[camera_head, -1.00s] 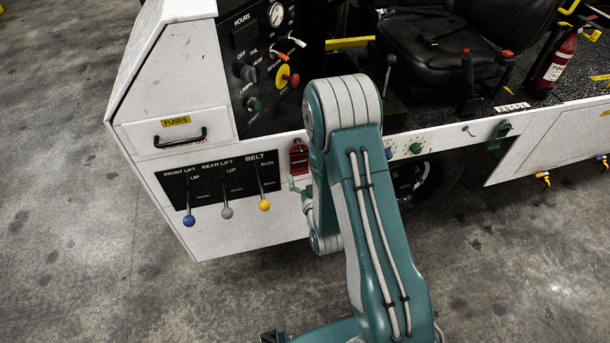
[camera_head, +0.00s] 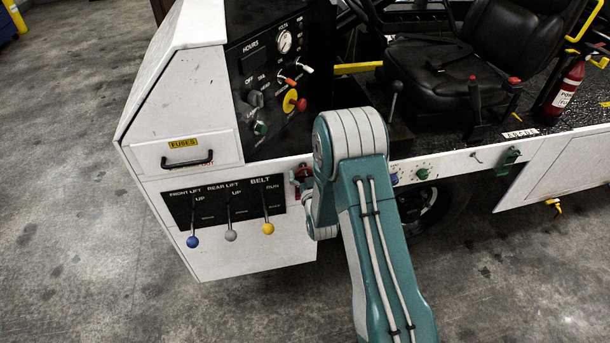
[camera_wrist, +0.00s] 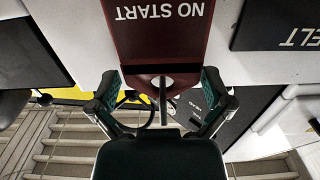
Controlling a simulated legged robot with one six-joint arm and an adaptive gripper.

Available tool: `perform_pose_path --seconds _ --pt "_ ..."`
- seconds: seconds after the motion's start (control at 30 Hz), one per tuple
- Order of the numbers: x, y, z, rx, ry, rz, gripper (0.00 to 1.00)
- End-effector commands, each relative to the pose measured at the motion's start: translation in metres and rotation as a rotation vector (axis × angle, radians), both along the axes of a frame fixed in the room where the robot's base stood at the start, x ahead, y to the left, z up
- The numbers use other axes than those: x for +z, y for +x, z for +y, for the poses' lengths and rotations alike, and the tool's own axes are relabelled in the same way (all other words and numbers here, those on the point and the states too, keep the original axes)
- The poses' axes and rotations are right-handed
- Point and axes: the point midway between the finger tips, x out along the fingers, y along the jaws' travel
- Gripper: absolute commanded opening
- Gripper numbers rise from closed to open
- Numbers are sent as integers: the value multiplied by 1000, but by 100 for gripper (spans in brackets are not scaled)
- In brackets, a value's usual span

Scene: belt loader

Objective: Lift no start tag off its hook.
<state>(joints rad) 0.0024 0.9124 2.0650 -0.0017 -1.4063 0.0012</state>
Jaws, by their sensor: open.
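The dark red NO START tag (camera_wrist: 160,35) fills the top middle of the wrist view, its lettering upside down. A grey-ringed hole (camera_wrist: 151,81) is at its near end, with a thin metal rod (camera_wrist: 163,100), apparently the hook, beside it. My gripper (camera_wrist: 160,78) is open, with one finger on each side of the tag's holed end; visible gaps remain between both fingers and the tag. In the head view a small part of the red tag (camera_head: 302,172) shows on the white panel, left of my arm, which hides much of this area.
Left of the tag is the lever panel (camera_head: 229,205) with blue, grey and yellow knobs. The black gauge panel (camera_head: 262,60) with a red button is above. Green and blue knobs (camera_head: 422,174) sit right of my arm. Concrete floor in front is clear.

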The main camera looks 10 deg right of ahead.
Motion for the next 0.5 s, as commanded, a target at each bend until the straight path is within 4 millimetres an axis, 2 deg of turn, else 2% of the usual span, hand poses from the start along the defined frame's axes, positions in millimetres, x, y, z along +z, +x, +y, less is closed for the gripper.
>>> perform_pose_path --seconds 0.07,0.1,0.13,0.17,0.2,0.23,0.5 --pt "0 0 1 1 -1 0 100" --pt "0 0 1 1 -1 0 91" --pt "0 0 1 1 -1 0 78" --pt "0 0 1 1 -1 0 64" --pt "0 0 1 1 -1 0 46" --pt "0 0 1 1 -1 -1 38" --pt "2 0 1 1 -1 -2 37"
